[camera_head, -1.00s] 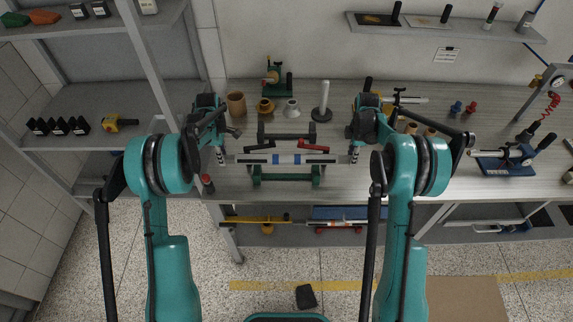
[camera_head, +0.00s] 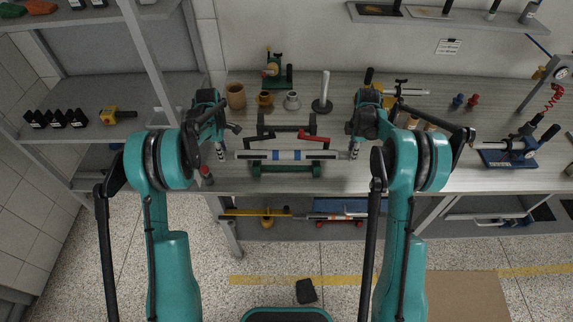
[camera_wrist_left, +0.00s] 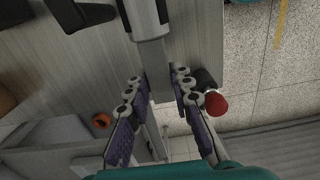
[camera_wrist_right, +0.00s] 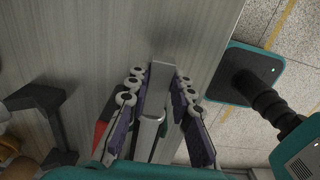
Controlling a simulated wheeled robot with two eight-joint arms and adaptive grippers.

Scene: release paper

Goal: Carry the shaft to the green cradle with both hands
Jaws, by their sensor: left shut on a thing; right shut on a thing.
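The shaft (camera_head: 300,155) is a silver bar with blue and white bands, lying level across the front of the bench in the head view. My left gripper (camera_head: 221,153) is shut on its left end and my right gripper (camera_head: 354,151) on its right end. The shaft also shows between the fingers in the left wrist view (camera_wrist_left: 152,55) and the right wrist view (camera_wrist_right: 158,80). Whether the shaft touches the cradle cannot be told.
A red-capped item (camera_head: 206,174) stands near the left front bench edge.

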